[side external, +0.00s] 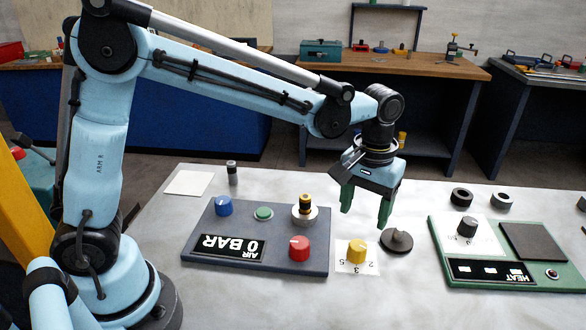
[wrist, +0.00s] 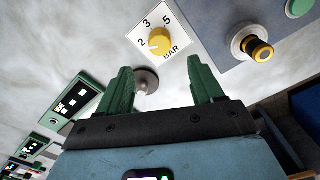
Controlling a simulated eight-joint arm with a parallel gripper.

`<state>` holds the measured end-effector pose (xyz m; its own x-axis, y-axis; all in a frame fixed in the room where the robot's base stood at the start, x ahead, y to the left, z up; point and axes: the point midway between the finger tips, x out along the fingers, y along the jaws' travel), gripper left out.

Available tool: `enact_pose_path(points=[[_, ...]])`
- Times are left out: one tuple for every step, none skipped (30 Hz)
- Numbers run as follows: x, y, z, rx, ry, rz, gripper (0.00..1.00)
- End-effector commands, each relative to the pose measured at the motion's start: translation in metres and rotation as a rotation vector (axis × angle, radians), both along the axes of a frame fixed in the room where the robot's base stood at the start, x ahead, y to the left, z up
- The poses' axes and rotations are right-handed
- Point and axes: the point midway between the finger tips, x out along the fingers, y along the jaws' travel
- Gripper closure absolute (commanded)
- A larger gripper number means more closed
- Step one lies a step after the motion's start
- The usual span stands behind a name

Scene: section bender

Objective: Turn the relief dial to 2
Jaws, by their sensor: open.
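The relief dial is a yellow knob (side external: 357,250) on a white scale plate (side external: 346,268) marked 2, 3 and 5, lying beside the dark blue panel. In the wrist view the yellow knob (wrist: 160,42) sits beyond my fingertips, with "BAR" on its plate. A pale mark on the knob seems to face the left side, near the 2; its exact setting is hard to tell. My gripper (side external: 365,217) is open and empty, fingers pointing down, above the table and apart from the knob. Its two green fingers also show in the wrist view (wrist: 160,74).
The blue panel (side external: 320,262) holds a red knob (side external: 299,248), a blue knob (side external: 224,205), a green button (side external: 264,214) and a black-and-yellow knob (side external: 305,204). A grey round piece (side external: 397,240) stands close right of the dial. A green heat panel (side external: 436,248) lies farther right.

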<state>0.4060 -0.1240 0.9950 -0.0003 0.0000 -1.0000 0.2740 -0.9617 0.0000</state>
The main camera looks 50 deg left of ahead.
Motion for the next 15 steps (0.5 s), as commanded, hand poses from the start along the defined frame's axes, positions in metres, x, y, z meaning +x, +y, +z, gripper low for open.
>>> enact_pose_path(points=[[0.000, 0.000, 0.006, 0.000, 0.000, 0.000, 0.33], [0.000, 0.000, 0.009, 0.000, 0.000, 0.000, 0.33], [0.000, 0.000, 0.013, 0.000, 0.000, 0.000, 0.33], [0.000, 0.000, 0.015, 0.000, 0.000, 0.000, 0.33], [0.000, 0.000, 0.017, 0.000, 0.000, 0.000, 0.33], [0.000, 0.000, 0.019, 0.000, 0.000, 0.000, 0.33], [0.000, 0.000, 0.020, 0.000, 0.000, 0.000, 0.33], [0.000, 0.000, 0.021, 0.000, 0.000, 0.000, 0.33], [0.000, 0.000, 0.021, 0.000, 0.000, 0.000, 0.33], [0.000, 0.000, 0.022, 0.000, 0.000, 0.000, 0.33], [0.000, 0.000, 0.022, 0.000, 0.000, 0.000, 0.33], [0.000, 0.000, 0.022, 0.000, 0.000, 0.000, 0.33], [0.000, 0.000, 0.022, 0.000, 0.000, 0.000, 0.33], [0.000, 0.000, 0.022, 0.000, 0.000, 0.000, 0.33], [0.000, 0.000, 0.022, 0.000, 0.000, 0.000, 0.33]])
